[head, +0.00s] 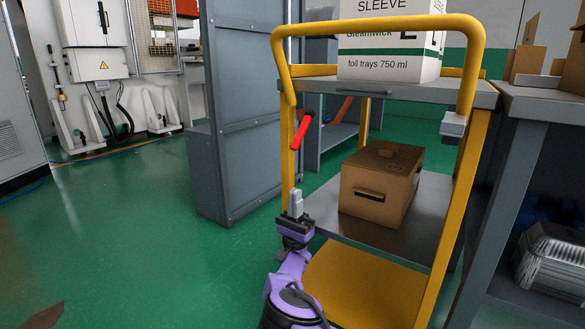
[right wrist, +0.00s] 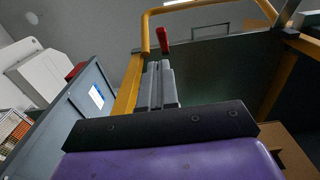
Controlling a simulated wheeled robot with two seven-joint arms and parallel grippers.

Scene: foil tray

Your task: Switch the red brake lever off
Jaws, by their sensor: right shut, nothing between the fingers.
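The red brake lever (head: 302,131) is mounted by the left post of the yellow trolley frame (head: 290,155). It slants, with its upper end to the right and its lower end to the left. My right gripper (head: 296,193) is below the lever, in front of the same post, its fingers pointing up. The fingers are shut and empty, with a gap between them and the lever. In the right wrist view the shut fingers (right wrist: 160,68) point up toward the lever (right wrist: 163,40), which is beyond their tips. My left gripper is not in view.
The trolley carries a white foil-tray carton (head: 388,55) on its top shelf and a brown cardboard box (head: 382,187) on its lower one. A grey cabinet panel (head: 243,110) stands to the left. A grey bench (head: 545,95) stands close at the right.

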